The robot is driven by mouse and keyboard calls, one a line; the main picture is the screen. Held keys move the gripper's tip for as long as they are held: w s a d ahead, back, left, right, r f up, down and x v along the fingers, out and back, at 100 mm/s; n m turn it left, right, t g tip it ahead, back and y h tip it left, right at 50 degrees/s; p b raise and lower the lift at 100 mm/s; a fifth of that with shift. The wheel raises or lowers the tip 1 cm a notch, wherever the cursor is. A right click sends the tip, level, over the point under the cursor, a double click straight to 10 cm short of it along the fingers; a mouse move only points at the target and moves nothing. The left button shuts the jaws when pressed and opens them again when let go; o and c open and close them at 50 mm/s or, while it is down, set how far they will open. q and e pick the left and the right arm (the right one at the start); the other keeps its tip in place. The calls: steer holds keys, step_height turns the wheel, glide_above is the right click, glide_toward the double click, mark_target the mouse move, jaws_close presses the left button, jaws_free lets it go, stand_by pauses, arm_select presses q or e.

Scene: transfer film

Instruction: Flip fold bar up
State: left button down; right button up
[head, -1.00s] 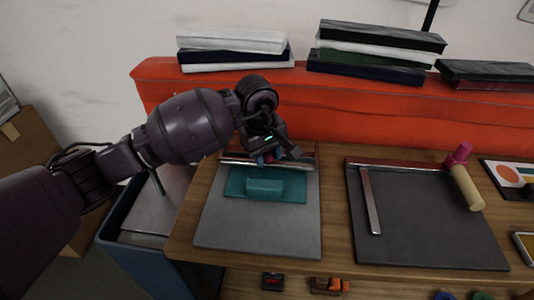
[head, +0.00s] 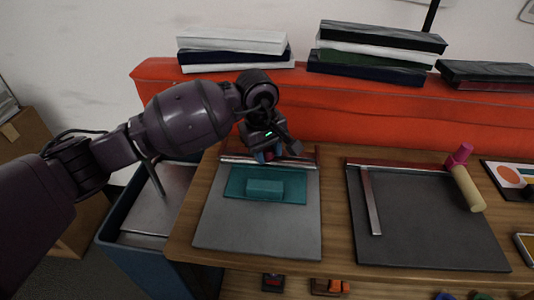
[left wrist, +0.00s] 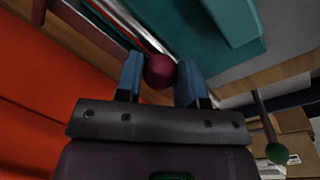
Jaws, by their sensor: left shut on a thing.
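A grey board (head: 255,228) lies on the wooden table, with a teal plate (head: 238,187) and its raised teal block on it. A silver bar (head: 235,160) runs along the board's back edge; it also shows in the left wrist view (left wrist: 148,28). My left gripper (head: 268,156) is at this back edge, pointing down. In the left wrist view its blue fingers (left wrist: 158,75) are shut on a dark red round knob (left wrist: 159,70). How the knob joins the bar is hidden. My right gripper is not in view.
A second, dark board (head: 430,225) with a metal arm (head: 371,200) lies to the right, near a pink-and-cream roller (head: 467,188). A red-orange ledge (head: 400,118) with stacked folders (head: 375,55) stands behind. A blue bin (head: 125,250) is at the left.

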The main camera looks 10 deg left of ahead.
arm_select(q)
steer(key=w+r+b, duration=0.1)
steer(key=w+r, duration=0.2)
steer(key=shift+w+r, duration=0.1)
steer(key=shift+r, duration=0.25)
stand_by(0.7)
